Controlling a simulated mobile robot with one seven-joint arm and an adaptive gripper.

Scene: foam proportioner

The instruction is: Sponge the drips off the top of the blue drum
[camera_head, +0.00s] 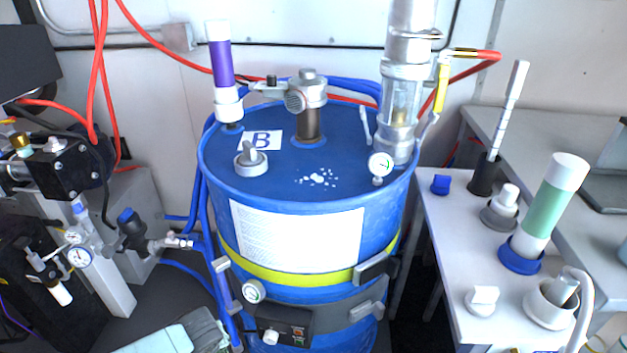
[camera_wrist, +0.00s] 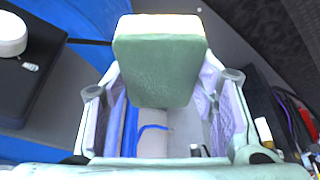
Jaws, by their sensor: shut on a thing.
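The blue drum (camera_head: 280,184) stands upright in the middle of the head view. White drips (camera_head: 318,178) lie in a small cluster on its lid, right of the centre and left of the pressure gauge. In the wrist view my gripper (camera_wrist: 163,75) is shut on a green sponge (camera_wrist: 158,68) with a cream layer along its far edge. In the head view part of my gripper shows at the bottom edge, low in front of the drum and left of its control box, well below the lid. The sponge is not clearly visible there.
The lid carries a grey knob (camera_head: 251,158), a central pump fitting (camera_head: 308,95), a purple-banded cylinder (camera_head: 220,65), a tall clear tube (camera_head: 402,85) and a gauge (camera_head: 381,165). Valves (camera_head: 70,170) stand left; a white bench (camera_head: 455,235) with several tools stands right.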

